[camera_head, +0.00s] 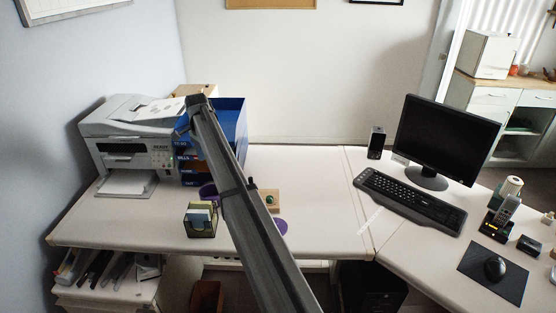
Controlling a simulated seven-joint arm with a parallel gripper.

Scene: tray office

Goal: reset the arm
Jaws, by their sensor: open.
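My arm crosses the middle of the camera_head view as a long dark grey link, from the bottom edge up to a bend in front of the blue tray unit. My gripper cannot be made out; the arm itself hides what lies behind it. The desk (315,190) below the arm carries a purple item (208,190) left of the link and a purple flat piece (281,226) right of it, both partly covered. A small wooden item with a green spot (270,199) is just right of the link.
A printer (125,140) and the blue tray unit (231,120) stand at the back left. A dark mesh note holder (201,221) is near the front. Monitor (447,135), keyboard (410,197), phone (503,212) and mouse (495,267) fill the right.

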